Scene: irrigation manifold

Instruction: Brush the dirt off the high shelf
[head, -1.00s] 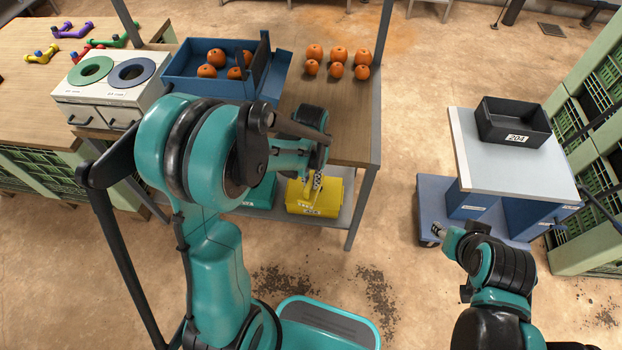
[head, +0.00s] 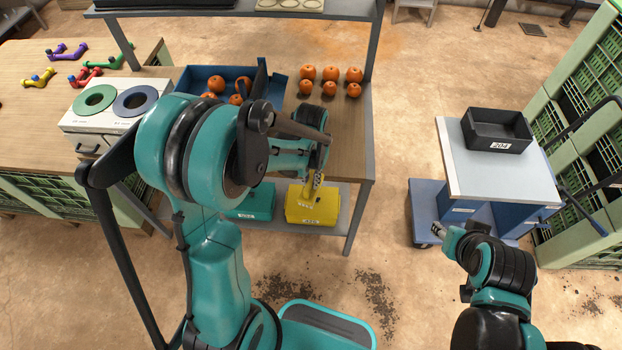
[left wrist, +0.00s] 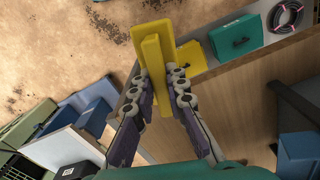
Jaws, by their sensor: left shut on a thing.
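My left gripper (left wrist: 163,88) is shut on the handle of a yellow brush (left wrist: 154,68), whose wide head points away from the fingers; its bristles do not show. In the head view my left gripper (head: 316,178) is small and partly hidden by its own arm, over the front edge of the bench. The high shelf (head: 345,10) is a grey board across the top of the head view, only partly in frame. I cannot make out dirt on it. My right gripper (head: 440,230) is near the blue cart; its fingers are too small to read.
On the high shelf stand a dark tray (head: 205,4) and a pale tray with round openings (head: 290,4). Below are a blue crate (head: 190,80), oranges (head: 331,73), a yellow case (head: 300,212) and a teal case (head: 258,203). A cart (head: 458,165) with a black bin (head: 497,128) stands right.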

